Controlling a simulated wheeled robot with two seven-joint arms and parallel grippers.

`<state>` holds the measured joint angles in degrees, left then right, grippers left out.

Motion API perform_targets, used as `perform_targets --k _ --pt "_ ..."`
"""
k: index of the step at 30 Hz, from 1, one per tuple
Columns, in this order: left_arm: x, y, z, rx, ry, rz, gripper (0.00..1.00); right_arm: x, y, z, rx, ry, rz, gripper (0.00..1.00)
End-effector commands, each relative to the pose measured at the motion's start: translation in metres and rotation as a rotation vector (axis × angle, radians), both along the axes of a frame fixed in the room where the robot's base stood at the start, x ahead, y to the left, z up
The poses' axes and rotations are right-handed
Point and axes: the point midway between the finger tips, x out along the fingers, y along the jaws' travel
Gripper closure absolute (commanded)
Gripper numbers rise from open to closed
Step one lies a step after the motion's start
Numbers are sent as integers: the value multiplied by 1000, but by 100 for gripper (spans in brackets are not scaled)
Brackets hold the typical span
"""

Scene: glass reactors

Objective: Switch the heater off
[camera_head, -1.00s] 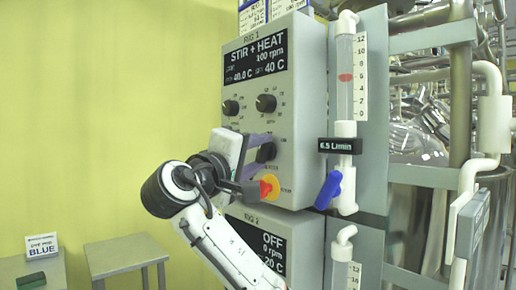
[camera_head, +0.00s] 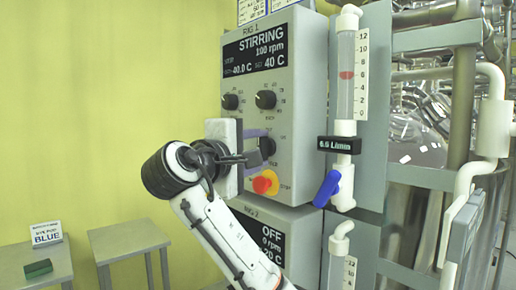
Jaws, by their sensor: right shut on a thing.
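The RIG 1 control box (camera_head: 290,200) is grey. Its display (camera_head: 255,52) reads STIRRING, 100 rpm, with 40.0 C and 40 C below. Two black knobs sit in the upper row, and a lower black mode knob (camera_head: 267,146) sits beneath them. My right gripper (camera_head: 257,157) comes in from the left and is shut on the lower knob, partly covering it and its left-hand labels. My left gripper is not in view.
A red and yellow stop button (camera_head: 266,182) sits just below my right gripper. A flow tube (camera_head: 346,75) with a blue valve handle (camera_head: 327,188) stands to the right. The RIG 2 box (camera_head: 272,235) below reads OFF. Two small tables stand at lower left.

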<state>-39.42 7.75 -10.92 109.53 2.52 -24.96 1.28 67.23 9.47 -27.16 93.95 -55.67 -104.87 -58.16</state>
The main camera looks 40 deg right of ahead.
Motion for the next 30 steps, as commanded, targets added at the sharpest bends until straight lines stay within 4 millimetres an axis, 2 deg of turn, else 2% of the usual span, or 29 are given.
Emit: perform_targets --k 4,5,8,16,20,30 --pt "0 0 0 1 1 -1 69 0 1 -1 0 5 1 82" --pt "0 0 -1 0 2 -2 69 0 1 -1 0 5 1 58" --pt "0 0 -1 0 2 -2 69 0 1 -1 -1 4 1 41" --pt "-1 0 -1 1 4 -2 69 0 1 -1 -1 2 1 41" --pt "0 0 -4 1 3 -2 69 -3 7 -1 -1 0 3 41" --pt "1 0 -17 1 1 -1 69 -31 64 -2 0 0 6 41"
